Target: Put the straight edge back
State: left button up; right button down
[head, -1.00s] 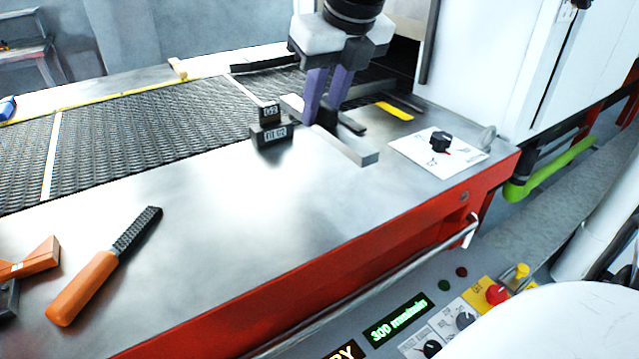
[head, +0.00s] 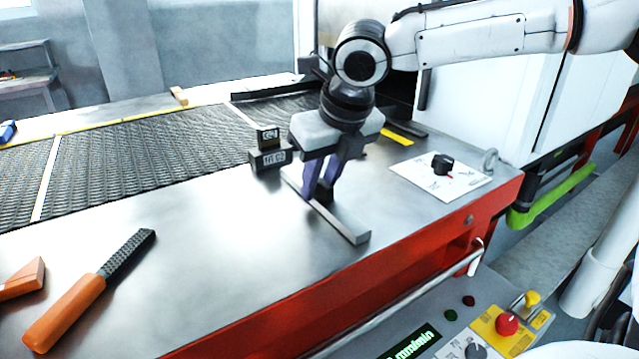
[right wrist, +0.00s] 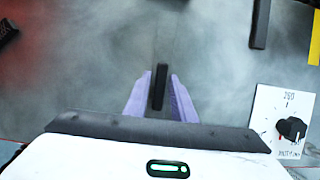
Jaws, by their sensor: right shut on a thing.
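The straight edge, a long pale grey bar (head: 345,222), lies slantwise over the steel table, its near end toward the red front side. My right gripper (head: 322,190) points down over its middle, with purple fingers shut on it. In the right wrist view a dark narrow piece (right wrist: 158,88) stands between the fingertips; I cannot tell whether this is the bar or a grip on it. I cannot tell whether the bar touches the table. My left gripper is not in view.
Two dark labelled blocks (head: 268,150) are just left of the bar. A white plate with a black knob (head: 441,164) is to the right. An orange-handled rasp (head: 90,292) lies at left. The mesh belt (head: 130,150) runs behind. Clear steel lies between rasp and bar.

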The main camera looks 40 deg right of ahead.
jog(key=shift+f, duration=0.1)
jog(key=c, duration=1.5)
grip_release()
jog(key=shift+r, duration=0.3)
jog(key=p+v, duration=0.3)
jog(key=v, duration=0.8)
jog(key=shift+s+a+r, duration=0.1)
jog(key=shift+s+r, duration=0.05)
jog(key=shift+r, duration=0.15)
